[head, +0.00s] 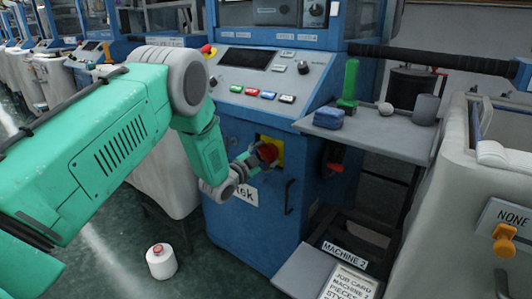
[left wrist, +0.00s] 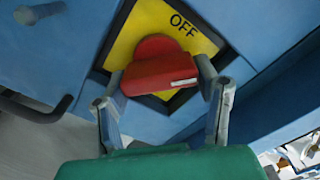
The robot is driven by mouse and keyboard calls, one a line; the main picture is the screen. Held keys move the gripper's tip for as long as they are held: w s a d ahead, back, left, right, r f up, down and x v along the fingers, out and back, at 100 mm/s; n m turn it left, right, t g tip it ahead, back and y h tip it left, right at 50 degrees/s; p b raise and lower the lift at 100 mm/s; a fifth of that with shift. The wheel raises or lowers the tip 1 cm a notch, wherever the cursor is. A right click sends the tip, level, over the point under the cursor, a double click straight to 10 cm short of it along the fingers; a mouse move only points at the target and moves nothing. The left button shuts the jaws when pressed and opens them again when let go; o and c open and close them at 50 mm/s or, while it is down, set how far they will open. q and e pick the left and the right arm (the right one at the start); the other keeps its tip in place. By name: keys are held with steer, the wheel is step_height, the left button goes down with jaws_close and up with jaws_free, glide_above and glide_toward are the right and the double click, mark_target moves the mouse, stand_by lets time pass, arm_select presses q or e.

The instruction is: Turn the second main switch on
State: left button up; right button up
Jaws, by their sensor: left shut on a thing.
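A red rotary switch knob (head: 268,153) sits on a yellow plate (head: 279,146) on the front of the blue machine cabinet. My left gripper (head: 254,160) reaches it from the left and is shut on it. In the left wrist view, one finger is on each side of the red knob (left wrist: 157,72). The word OFF is printed on the yellow plate (left wrist: 150,22), above and right of the knob. A white mark shows near the knob's right end. The rest of the plate's lettering is hidden. My right gripper is not in view.
A side shelf (head: 385,135) holds a blue bundle (head: 329,118) and a green item. Another red part (head: 334,167) is under the shelf. A white cone (head: 161,262) stands on the floor. A MACHINE 2 sign (head: 344,254) is low right.

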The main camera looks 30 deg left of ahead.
arm_select(q)
steer(key=m, duration=0.2)
steer(key=f+m, duration=0.1)
steer(key=m, duration=0.1)
steer(key=shift+s+m, duration=0.1)
steer(key=shift+m, duration=2.7)
steer(key=o, duration=1.2)
steer(key=shift+a, duration=0.1)
